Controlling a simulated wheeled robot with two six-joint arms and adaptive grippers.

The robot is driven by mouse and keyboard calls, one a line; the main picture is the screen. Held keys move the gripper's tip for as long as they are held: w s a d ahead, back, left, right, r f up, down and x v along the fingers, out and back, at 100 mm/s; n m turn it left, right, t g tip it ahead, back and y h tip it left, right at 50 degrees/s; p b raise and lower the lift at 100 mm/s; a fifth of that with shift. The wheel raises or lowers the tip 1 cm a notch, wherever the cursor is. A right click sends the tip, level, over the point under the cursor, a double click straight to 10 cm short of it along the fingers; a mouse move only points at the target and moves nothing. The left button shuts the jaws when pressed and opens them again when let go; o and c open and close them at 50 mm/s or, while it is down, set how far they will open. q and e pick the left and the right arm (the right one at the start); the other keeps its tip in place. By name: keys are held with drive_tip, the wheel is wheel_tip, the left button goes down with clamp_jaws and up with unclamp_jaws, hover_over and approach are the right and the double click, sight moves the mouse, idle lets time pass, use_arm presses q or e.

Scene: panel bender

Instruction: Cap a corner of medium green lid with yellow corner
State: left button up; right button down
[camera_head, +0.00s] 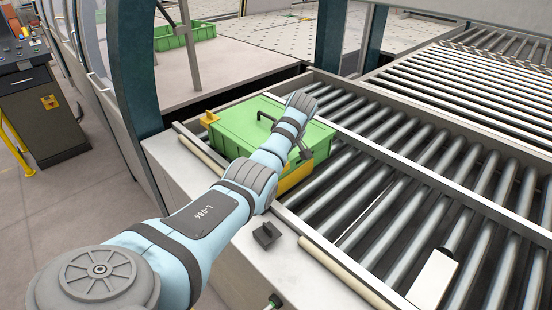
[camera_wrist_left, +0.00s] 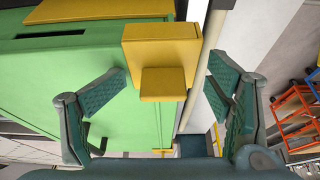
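The green lid (camera_head: 240,132) lies on the rollers at the conveyor's near edge. A yellow corner (camera_head: 208,118) sits at its left corner, and a yellow piece (camera_head: 294,178) shows at its near right side, partly behind my arm. In the left wrist view, a yellow corner (camera_wrist_left: 160,58) sits at the edge of the green lid (camera_wrist_left: 60,85), in front of my fingers. My left gripper (camera_wrist_left: 172,92) is open and empty, its fingers spread to either side of the corner's lower part. In the head view my arm reaches over the lid and the fingers are mostly hidden. My right gripper is in neither view.
A dark block (camera_head: 266,235) rests on the pale ledge (camera_head: 240,250) nearby. A white block (camera_head: 433,278) lies at the lower right of the rollers. A green crate (camera_head: 185,36) stands far behind. An orange rack (camera_wrist_left: 296,118) shows in the wrist view.

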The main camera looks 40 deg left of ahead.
use_arm(q)
drive_tip(key=shift+r, duration=0.15)
drive_tip(key=shift+d+r, duration=0.1)
drive_tip(key=shift+r, duration=0.2)
drive_tip(key=v, duration=0.7)
drive_tip(key=shift+d+r, duration=0.1)
drive_tip(key=shift+d, duration=0.1)
